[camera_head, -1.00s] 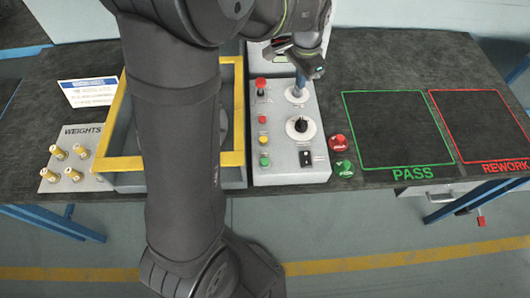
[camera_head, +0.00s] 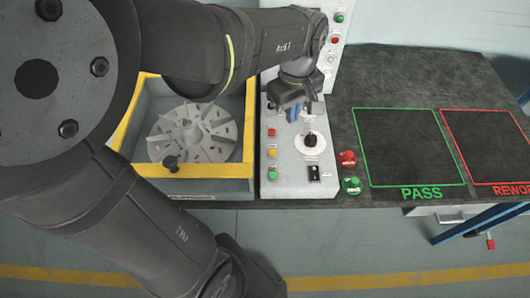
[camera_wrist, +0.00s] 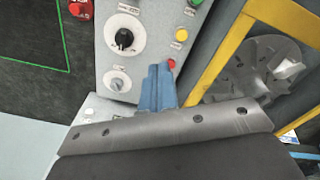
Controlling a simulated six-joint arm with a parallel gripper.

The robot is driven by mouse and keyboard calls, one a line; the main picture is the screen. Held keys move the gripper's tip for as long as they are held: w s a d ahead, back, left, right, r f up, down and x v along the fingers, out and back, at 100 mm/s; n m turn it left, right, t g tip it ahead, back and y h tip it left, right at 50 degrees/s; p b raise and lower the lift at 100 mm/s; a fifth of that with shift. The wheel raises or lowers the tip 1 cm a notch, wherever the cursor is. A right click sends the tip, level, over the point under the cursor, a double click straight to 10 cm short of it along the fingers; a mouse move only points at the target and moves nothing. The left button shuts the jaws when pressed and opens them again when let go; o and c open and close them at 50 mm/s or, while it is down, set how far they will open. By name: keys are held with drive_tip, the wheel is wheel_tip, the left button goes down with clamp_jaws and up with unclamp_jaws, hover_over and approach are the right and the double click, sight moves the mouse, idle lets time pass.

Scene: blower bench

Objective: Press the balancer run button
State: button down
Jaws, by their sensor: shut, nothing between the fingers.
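The grey control box (camera_head: 297,180) carries a red button (camera_head: 271,132), a yellow button (camera_head: 272,153) and a green button (camera_head: 272,174) in a column. Their labels are too small to read, so I cannot tell which one is marked run. My gripper (camera_head: 293,114) is shut and empty over the rear part of the box, right of the column's upper end. In the wrist view its blue fingers (camera_wrist: 158,72) end close beside the red button (camera_wrist: 171,63); contact cannot be told. The yellow button (camera_wrist: 181,35) and green button (camera_wrist: 195,4) lie beyond.
A black knob (camera_head: 310,140) and a black switch (camera_head: 314,173) are on the box. A yellow-rimmed bin (camera_head: 190,171) with a grey impeller (camera_head: 194,134) stands left. Red (camera_head: 347,158) and green (camera_head: 352,186) buttons sit right, near the green PASS outline (camera_head: 411,187).

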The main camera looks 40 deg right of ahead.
sight(273, 174)
drive_tip(key=s+a+r+n, duration=0.1)
drive_tip(key=s+a+n, duration=0.1)
drive_tip(key=a+n, duration=0.6)
drive_tip(key=shift+s+n, duration=0.15)
drive_tip(key=shift+n, duration=1.65)
drive_tip(key=shift+r, duration=0.1)
wheel_tip(273, 174, down, 14)
